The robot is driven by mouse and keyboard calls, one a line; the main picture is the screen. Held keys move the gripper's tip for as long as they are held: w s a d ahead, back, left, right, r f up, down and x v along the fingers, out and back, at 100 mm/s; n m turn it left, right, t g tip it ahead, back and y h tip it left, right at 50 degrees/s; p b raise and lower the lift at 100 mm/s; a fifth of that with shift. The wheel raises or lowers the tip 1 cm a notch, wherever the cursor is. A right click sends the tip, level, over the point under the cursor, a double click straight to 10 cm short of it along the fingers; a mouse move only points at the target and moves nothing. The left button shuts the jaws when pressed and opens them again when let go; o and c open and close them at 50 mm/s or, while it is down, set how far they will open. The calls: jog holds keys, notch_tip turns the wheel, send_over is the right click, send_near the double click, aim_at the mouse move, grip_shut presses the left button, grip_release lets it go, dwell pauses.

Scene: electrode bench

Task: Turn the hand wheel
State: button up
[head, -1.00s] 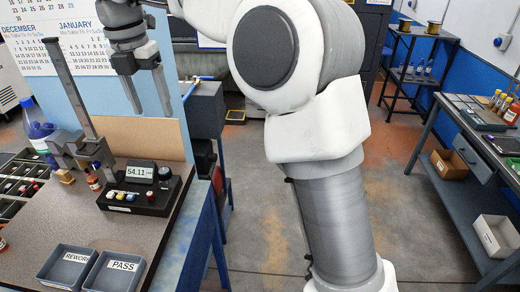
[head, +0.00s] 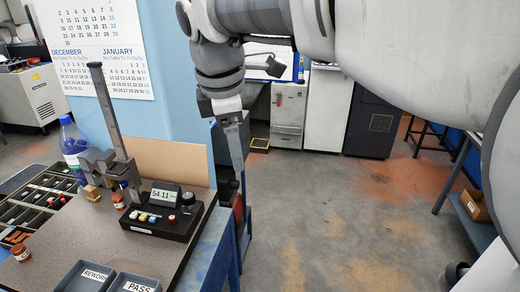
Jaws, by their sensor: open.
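My gripper (head: 237,165) points down past the right edge of the bench, in front of the blue panel's edge. Its jaws are seen nearly edge-on, and they are open with nothing visible between them. I cannot clearly make out a hand wheel. A small dark and reddish thing (head: 239,208) shows just below my fingertips beside the bench, too small to identify. A gauge stand (head: 108,115) with a tall grey column stands on the bench at the left, next to a black readout box (head: 160,222) showing 54.11.
The bench top (head: 65,232) holds a REWORK tray (head: 85,280), a PASS tray (head: 128,288), a sorting tray with compartments (head: 45,188) and small bottles. A blue-capped bottle (head: 72,145) stands behind. Grey cabinets (head: 290,108) line the back. The floor (head: 340,215) right of the bench is open.

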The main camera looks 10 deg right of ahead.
jog(key=s+d+f+m+t, duration=0.1)
jog(key=s+d+f+m, duration=0.2)
jog(key=s+d+m, duration=0.4)
jog(key=s+m, duration=0.1)
jog(key=m, duration=0.2)
jog(key=shift+d+f, duration=0.25)
jog(key=shift+d, duration=0.15)
jog(key=shift+c, duration=0.8)
jog(key=shift+w+a+r, duration=0.1)
jog(key=shift+a+r, duration=0.05)
jog(key=shift+c, duration=0.5)
jog(key=w+a+r+n+g+p, duration=0.1)
jog(key=w+a+r+n, duration=0.2)
jog(key=w+a+n, duration=0.65)
jog(key=n+g+y+p, duration=0.1)
jog(key=n+g, duration=0.2)
jog(key=n, duration=0.4)
send_over(188, 196)
notch_tip(188, 196, down, 3)
notch_tip(188, 196, down, 16)
jog(key=shift+f, duration=0.2)
